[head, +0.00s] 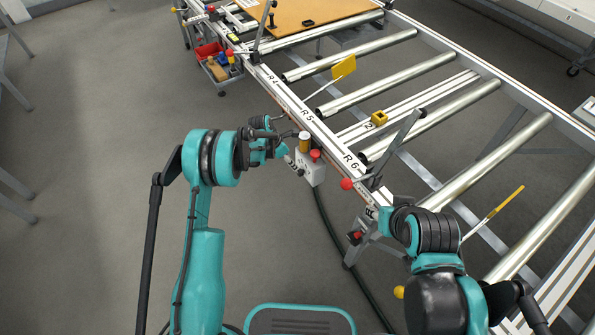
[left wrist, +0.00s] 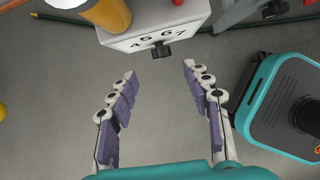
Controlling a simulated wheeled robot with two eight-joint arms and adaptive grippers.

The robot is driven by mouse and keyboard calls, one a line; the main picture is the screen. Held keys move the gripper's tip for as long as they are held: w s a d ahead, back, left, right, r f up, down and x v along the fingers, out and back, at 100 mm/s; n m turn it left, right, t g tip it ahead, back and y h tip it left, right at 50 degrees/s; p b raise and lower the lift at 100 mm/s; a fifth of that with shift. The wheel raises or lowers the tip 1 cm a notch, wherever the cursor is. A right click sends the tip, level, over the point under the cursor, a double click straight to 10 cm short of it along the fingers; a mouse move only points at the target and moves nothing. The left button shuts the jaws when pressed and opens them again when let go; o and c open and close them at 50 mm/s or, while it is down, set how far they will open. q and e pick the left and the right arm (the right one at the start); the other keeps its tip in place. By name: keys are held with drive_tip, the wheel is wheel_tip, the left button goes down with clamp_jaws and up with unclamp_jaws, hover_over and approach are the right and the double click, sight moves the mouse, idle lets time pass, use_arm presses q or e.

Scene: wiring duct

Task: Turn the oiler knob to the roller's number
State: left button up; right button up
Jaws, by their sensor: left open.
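The oiler is a pale box (head: 312,170) on the near side of the conveyor rail, with an amber cylinder (head: 304,143) and a red button (head: 315,155) on top. In the left wrist view its black knob (left wrist: 161,50) sticks out below printed digits, of which 4, 5, 6 and 7 show. I cannot tell where the knob points. My left gripper (head: 278,150) is beside the box. In the left wrist view my left gripper (left wrist: 159,77) is open and empty, its fingertips apart on either side of the knob's line, short of it. My right gripper is hidden.
The conveyor rail (head: 328,138) carries labels including R5 and R6. Metal rollers (head: 350,98) lie across the frame. A yellow flag (head: 344,67) and a yellow block (head: 379,117) near a "2" tag are on it. A red-knobbed lever (head: 346,184) stands nearby. A dark cable hangs below the box.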

sight(298, 171)
use_arm(q)
drive_tip(key=shift+n, duration=0.3)
drive_tip(key=b+x, duration=0.3)
drive_tip(key=x, duration=0.6)
drive_tip(key=shift+s+f, duration=0.15)
drive_tip(key=shift+f, duration=0.15)
clamp_jaws()
